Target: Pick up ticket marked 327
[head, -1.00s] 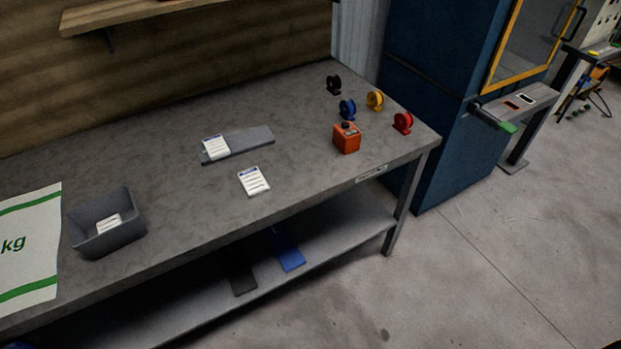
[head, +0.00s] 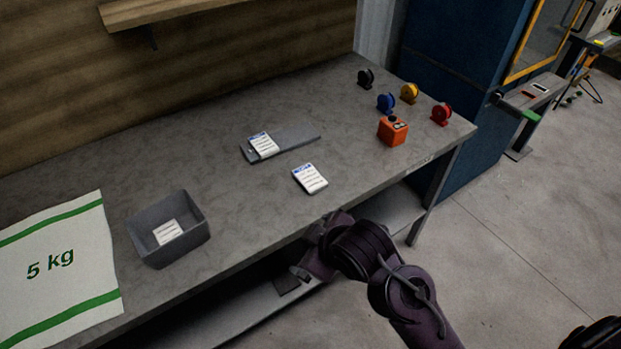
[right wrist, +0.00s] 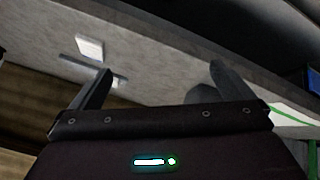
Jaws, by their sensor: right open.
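Three white tickets show in the head view, their numbers too small to read. One ticket (head: 310,178) lies flat on the bench near its front edge. Another ticket (head: 263,144) lies on the left end of a grey board (head: 296,138). A third ticket (head: 167,232) is inside a grey bin (head: 190,240). My right gripper (right wrist: 160,80) is open, with nothing visible between its fingers. My left gripper is not in view.
A 5 kg sack (head: 60,265) lies left of the bin. An orange box (head: 393,131) and several tape rolls, including a red one (head: 441,113), stand at the bench's right end. A shelf (head: 230,317) runs below. Bare bench surrounds the loose ticket.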

